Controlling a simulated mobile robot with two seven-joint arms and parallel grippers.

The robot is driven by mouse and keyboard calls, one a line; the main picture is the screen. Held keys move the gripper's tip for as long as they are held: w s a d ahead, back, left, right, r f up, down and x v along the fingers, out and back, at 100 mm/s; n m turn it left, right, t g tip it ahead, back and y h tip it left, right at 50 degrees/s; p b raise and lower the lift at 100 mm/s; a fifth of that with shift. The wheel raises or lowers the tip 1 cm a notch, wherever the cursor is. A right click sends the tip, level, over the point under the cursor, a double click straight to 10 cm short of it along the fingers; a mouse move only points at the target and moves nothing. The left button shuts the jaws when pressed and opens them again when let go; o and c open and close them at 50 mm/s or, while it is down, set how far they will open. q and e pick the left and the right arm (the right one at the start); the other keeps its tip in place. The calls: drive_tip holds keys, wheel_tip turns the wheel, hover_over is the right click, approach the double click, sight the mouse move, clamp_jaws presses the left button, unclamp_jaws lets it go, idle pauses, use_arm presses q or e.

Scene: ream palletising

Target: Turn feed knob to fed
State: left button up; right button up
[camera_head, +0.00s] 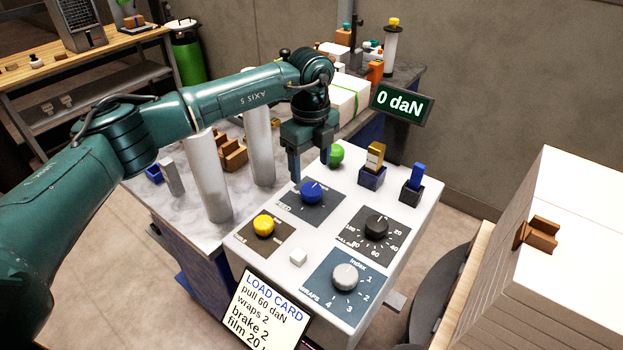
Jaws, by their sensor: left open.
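The blue feed knob (312,191) stands on a dark plate marked FEED on the white control box (318,248). A white mark shows on its top; I cannot read its setting for sure. My left gripper (308,170) comes down from above at the knob, with its fingers open. One finger reaches down just left of the knob and another is behind it. I cannot tell whether they touch it. My right gripper is not in view.
A yellow knob (264,225), black pull knob (376,227) and grey wraps knob (345,277) surround it. A green ball-shaped button (336,154) and holders are behind. The display (402,104) reads 0 daN. A load card (265,312) leans in front. Paper stacks (570,240) stand right.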

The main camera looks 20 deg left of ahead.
sight(311, 189)
use_arm(q)
wheel_tip(311, 189, down, 6)
drive_tip(key=shift+f+p, duration=0.1)
drive_tip(key=shift+p, duration=0.35)
drive_tip(key=shift+f, duration=0.15)
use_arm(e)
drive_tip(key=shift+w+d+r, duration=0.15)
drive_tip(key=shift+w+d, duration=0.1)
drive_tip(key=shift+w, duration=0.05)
use_arm(q)
drive_tip(key=shift+c, duration=0.2)
drive_tip(key=c, duration=1)
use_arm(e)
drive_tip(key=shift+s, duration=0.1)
